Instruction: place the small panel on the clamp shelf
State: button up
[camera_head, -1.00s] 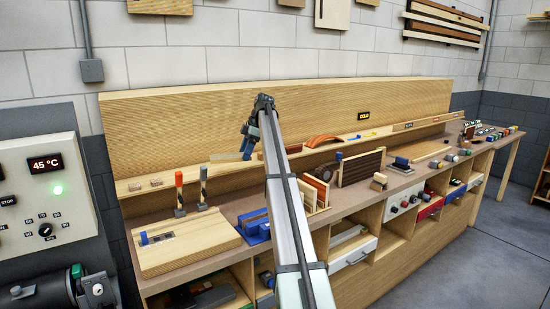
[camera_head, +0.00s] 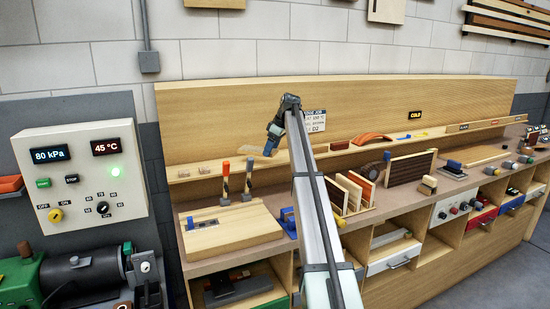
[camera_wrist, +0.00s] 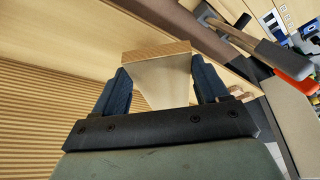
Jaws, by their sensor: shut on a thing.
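The small panel (camera_wrist: 160,82) is a thin pale sheet with a wooden edge, pinched between the two dark fingers of my gripper (camera_wrist: 152,92) in the wrist view. In the head view my gripper (camera_head: 274,137) is above the left part of the bench, in front of the tall wooden back board, and the panel (camera_head: 258,152) shows faintly beside it. A long narrow wooden ledge (camera_head: 200,177) runs along the foot of the board, below the panel. Under the bench top, an open compartment (camera_head: 197,290) holds dark items. I cannot tell which of these is the clamp shelf.
Two upright tools (camera_head: 226,182) with orange and dark handles stand at the bench's back left, near a flat wooden board (camera_head: 235,228). An upright panel rack (camera_head: 350,192) stands farther right. A control box (camera_head: 78,172) and motor pump (camera_head: 85,275) are at left.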

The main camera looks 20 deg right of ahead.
jog(key=shift+f, duration=2.15)
jog(key=shift+f, duration=0.15)
jog(key=o, duration=1.1)
jog(key=shift+c, duration=0.2)
jog(key=v, duration=1.2)
